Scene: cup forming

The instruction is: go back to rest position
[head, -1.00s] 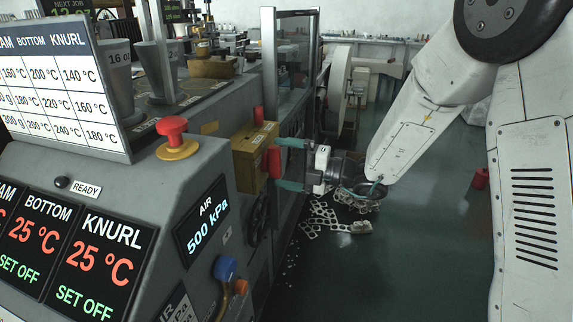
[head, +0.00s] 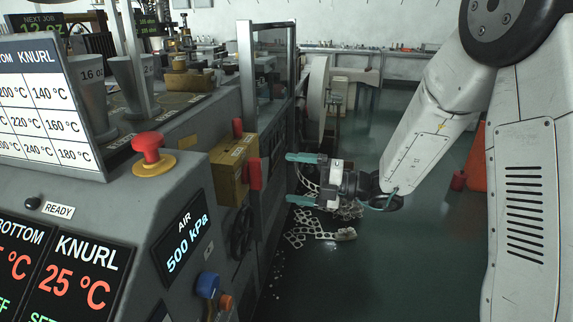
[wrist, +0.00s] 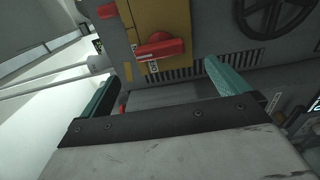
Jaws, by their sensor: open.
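My gripper (head: 303,178) is open and empty, its two teal fingers spread one above the other and pointing left in the head view. It hangs beside the machine, a short gap to the right of a brass-coloured box (head: 229,172) with a red handle (head: 255,174). In the wrist view the fingers (wrist: 158,88) stand wide apart with nothing between them. The box (wrist: 165,22) and its red handle (wrist: 160,47) lie ahead of them, not touched.
The grey machine (head: 185,190) fills the left, with a red stop button (head: 149,147), an air display (head: 182,238) and a blue knob (head: 207,285). Perforated scrap (head: 320,232) lies on the floor below my gripper. An orange cone (head: 477,160) stands at right.

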